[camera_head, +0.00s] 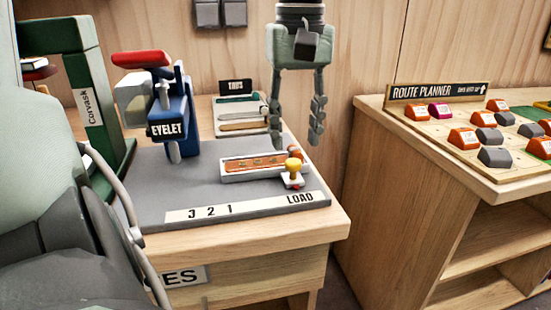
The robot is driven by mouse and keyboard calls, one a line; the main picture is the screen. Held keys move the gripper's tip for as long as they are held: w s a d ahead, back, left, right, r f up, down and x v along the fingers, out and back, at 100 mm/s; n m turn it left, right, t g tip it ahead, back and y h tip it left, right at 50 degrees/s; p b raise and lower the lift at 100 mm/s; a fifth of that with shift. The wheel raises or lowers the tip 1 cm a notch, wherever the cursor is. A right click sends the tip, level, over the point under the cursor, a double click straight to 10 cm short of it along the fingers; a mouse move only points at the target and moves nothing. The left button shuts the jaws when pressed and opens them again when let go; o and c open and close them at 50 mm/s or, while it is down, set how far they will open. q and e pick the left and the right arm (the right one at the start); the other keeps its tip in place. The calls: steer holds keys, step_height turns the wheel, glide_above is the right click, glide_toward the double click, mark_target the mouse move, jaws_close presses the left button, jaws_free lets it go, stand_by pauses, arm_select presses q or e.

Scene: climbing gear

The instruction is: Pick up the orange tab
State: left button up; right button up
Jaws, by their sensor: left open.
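An orange tab (245,165) lies flat in a pale narrow holder (235,178) on the grey mat of the workbench. A yellow-knobbed clamp (292,170) stands at the holder's right end. My left gripper (295,142) points straight down above and behind the holder's right part. Its two fingers are apart with nothing between them. The tray labelled TABS (222,128) sits behind, left of the gripper, with a teal tab (236,98) and paler strips in it. My right gripper is not in view.
A blue eyelet press (172,125) with a red handle stands left of the holder. A green stand (85,85) is farther left. The route planner table (440,150), covered with blocks, is at right beyond a gap.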

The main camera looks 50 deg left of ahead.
arm_select(q)
step_height(320, 180, down, 2)
steer(key=shift+f, duration=0.1)
jaws_close()
stand_by(0.4)
